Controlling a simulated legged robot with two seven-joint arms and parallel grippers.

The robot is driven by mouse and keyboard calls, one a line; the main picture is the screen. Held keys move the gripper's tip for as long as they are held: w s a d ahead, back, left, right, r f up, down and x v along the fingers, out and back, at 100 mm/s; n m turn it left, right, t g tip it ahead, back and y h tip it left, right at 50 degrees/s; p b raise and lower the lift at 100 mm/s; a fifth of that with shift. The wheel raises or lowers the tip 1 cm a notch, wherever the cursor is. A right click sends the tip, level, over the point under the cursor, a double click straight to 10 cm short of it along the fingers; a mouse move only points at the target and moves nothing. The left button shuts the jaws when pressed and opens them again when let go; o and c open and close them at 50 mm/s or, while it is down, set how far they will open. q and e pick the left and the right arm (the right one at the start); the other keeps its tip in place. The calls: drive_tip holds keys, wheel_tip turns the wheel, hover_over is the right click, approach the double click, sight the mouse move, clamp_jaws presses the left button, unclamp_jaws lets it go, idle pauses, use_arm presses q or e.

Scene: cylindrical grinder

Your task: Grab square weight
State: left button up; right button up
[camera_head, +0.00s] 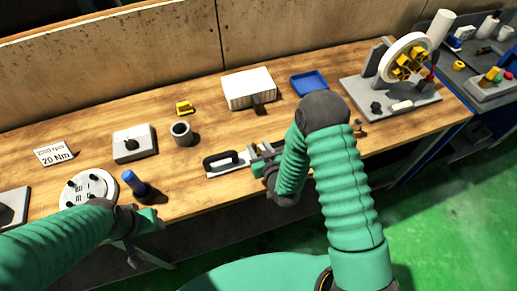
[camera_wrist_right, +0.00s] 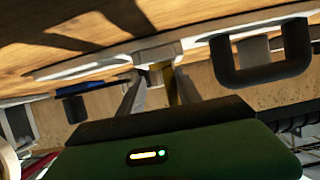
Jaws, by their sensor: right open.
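A square grey block with a black knob on top (camera_head: 134,143) sits on the left half of the bench; it looks most like the square weight, though I cannot be sure. My right gripper (camera_head: 262,155) is open, low over the bench's front middle, well to the right of that block. It is at the right end of a flat grey tool with a black loop handle (camera_head: 222,161). In the right wrist view, my fingers (camera_wrist_right: 158,88) are either side of a grey piece; contact is unclear. The black handle (camera_wrist_right: 262,62) shows beside them. My left gripper (camera_head: 145,220) is by the front edge; its jaws are unclear.
A grey cup (camera_head: 181,134), a yellow part (camera_head: 184,108), a white box (camera_head: 250,88) and a blue tray (camera_head: 309,83) stand behind. A blue-topped cylinder (camera_head: 135,184) and a round white fixture (camera_head: 88,189) are near my left arm. A wheel fixture (camera_head: 405,62) stands right.

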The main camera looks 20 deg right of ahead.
drive_tip(key=shift+w+f, duration=0.15)
drive_tip(key=shift+w, duration=0.1)
drive_tip(key=shift+a+r, duration=0.2)
drive_tip(key=shift+a, duration=0.75)
drive_tip(key=shift+c, duration=1.3)
drive_tip(key=shift+a, duration=0.25)
drive_tip(key=shift+c, duration=2.4)
drive_tip(key=shift+d, duration=0.15)
clamp_jaws()
drive_tip(key=shift+s+d+f, duration=0.1)
drive_tip(key=shift+d, duration=0.55)
use_arm(q)
drive_tip(key=shift+s+a, duration=0.1)
drive_tip(key=shift+a, duration=0.65)
use_arm(e)
drive_tip(key=shift+a, duration=0.45)
use_arm(q)
drive_tip(key=shift+d, duration=0.1)
use_arm(e)
drive_tip(key=shift+s+d, duration=0.1)
